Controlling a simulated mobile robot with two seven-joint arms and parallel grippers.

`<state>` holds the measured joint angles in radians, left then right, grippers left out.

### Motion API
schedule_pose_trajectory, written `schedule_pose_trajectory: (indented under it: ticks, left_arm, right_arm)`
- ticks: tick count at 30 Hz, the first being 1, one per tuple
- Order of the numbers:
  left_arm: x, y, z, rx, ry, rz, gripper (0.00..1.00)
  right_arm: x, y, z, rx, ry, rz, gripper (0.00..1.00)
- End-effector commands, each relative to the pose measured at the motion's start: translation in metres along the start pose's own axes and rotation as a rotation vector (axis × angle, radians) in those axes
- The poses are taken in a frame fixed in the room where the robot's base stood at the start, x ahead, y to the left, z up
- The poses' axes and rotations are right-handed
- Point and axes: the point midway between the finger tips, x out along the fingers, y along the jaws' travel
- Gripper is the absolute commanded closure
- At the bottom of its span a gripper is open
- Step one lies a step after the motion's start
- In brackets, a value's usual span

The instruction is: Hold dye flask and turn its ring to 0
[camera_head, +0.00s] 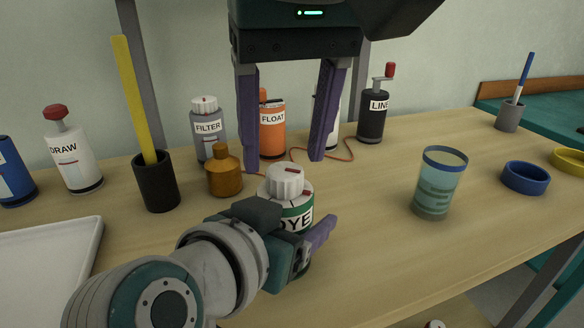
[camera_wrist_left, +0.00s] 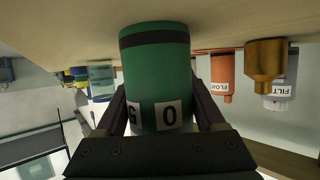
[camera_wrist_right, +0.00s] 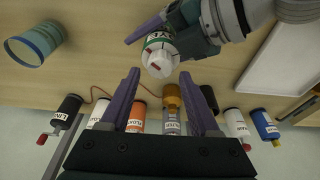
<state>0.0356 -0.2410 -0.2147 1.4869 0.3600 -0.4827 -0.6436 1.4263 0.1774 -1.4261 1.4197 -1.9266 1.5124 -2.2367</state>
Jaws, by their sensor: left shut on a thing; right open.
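The dye flask (camera_head: 296,217) stands on the bench, with a green and white body and a label reading "DYE". On top is its white ribbed ring (camera_head: 285,180) with a red mark; another red mark shows on the flask's shoulder. My left gripper (camera_head: 298,240) is shut around the flask's body from the front; one finger is mostly hidden in the head view. In the left wrist view the green body (camera_wrist_left: 152,75) sits between both fingers. My right gripper (camera_head: 284,160) is open and empty, pointing down above the ring. The ring (camera_wrist_right: 160,63) also shows in the right wrist view, ahead of the open fingers.
A brown bottle (camera_head: 225,175), a black cup (camera_head: 155,185) with a yellow stick, and FILTER (camera_head: 207,138) and FLOAT (camera_head: 271,138) bottles stand behind and left. A glass beaker (camera_head: 437,190) and blue dish (camera_head: 525,178) stand right. A white tray (camera_head: 75,240) lies front left.

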Motion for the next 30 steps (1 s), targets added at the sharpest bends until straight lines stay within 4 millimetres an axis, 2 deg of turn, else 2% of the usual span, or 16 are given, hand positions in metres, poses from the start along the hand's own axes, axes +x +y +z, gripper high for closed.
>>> schedule_pose_trajectory:
  ticks: [7,20,30]
  left_arm:
    - [0.000,0.000,0.000,0.000,-0.001,0.000,0.93]
    - [0.000,0.000,0.001,0.000,-0.001,0.000,0.93]
    - [0.000,0.000,0.001,0.000,-0.001,0.000,0.93]
  right_arm:
    - [0.021,0.000,0.005,0.002,0.000,0.001,0.38]
    - [0.023,0.000,0.006,0.002,0.001,0.000,0.38]
    - [0.023,0.000,0.006,0.002,0.001,0.000,0.75]
